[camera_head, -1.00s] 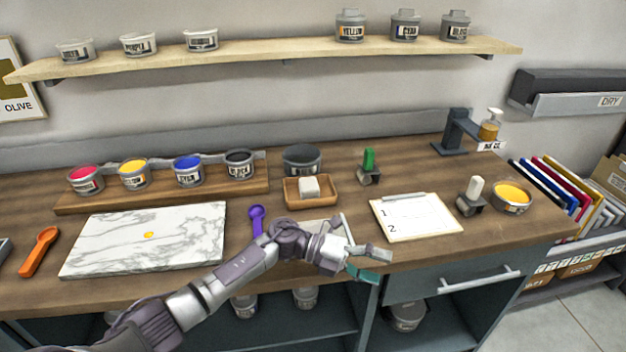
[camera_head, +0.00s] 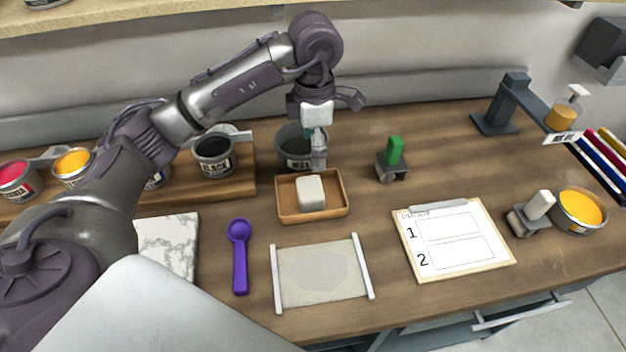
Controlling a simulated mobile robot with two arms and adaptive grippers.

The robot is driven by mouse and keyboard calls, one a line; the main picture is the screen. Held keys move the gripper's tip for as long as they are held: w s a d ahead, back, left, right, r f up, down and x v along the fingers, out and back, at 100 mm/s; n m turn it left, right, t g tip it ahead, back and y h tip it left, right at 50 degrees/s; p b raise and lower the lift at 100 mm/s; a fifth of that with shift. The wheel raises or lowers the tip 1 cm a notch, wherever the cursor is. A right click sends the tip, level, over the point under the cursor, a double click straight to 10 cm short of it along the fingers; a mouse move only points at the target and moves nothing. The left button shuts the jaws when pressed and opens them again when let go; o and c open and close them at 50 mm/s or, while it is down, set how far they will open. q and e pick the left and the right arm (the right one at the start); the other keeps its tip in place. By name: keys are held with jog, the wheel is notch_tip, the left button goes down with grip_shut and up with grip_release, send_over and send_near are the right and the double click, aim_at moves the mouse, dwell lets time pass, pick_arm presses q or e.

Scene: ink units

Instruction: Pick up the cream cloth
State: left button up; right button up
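A small, rounded cream block (camera_head: 311,193), which may be the folded cream cloth, lies in a shallow wooden tray (camera_head: 283,210) in the middle of the bench. My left gripper (camera_head: 318,160) points down just behind and above it, in front of the dark pot, apart from the cream block. Its fingers are seen nearly edge-on and overlap, so their opening is unclear. A flat greyish-cream sheet (camera_head: 320,275) with white side bars lies at the bench's front. My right gripper is not in view.
A dark wash pot (camera_head: 292,148) stands behind the tray. A purple spoon (camera_head: 240,262) lies left of the sheet. A clipboard (camera_head: 454,242), a green-handled stamp (camera_head: 393,160), a white-handled stamp (camera_head: 530,215) and a yellow ink tub (camera_head: 578,210) stand to the right.

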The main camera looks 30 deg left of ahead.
aim_at(310, 187)
pick_arm(q)
jog(key=f, duration=0.3)
jog(key=shift+s+d+f+p, duration=0.1)
jog(key=shift+s+f+p, duration=0.05)
jog(key=shift+s+p, duration=0.25)
notch_tip(310, 187, down, 4)
jog(key=shift+w+r, duration=0.1)
jog(key=shift+f+p, duration=0.25)
jog(key=shift+p, duration=0.05)
jog(key=shift+f, duration=0.25)
jog(key=f, duration=0.1)
jog(key=f+p, duration=0.2)
jog(key=shift+s+a+f, duration=0.25)
jog(key=shift+s+a, duration=0.05)
jog(key=shift+f, duration=0.35)
jog(key=shift+w+f, duration=0.1)
jog(key=shift+f, duration=0.1)
jog(key=c, duration=0.6)
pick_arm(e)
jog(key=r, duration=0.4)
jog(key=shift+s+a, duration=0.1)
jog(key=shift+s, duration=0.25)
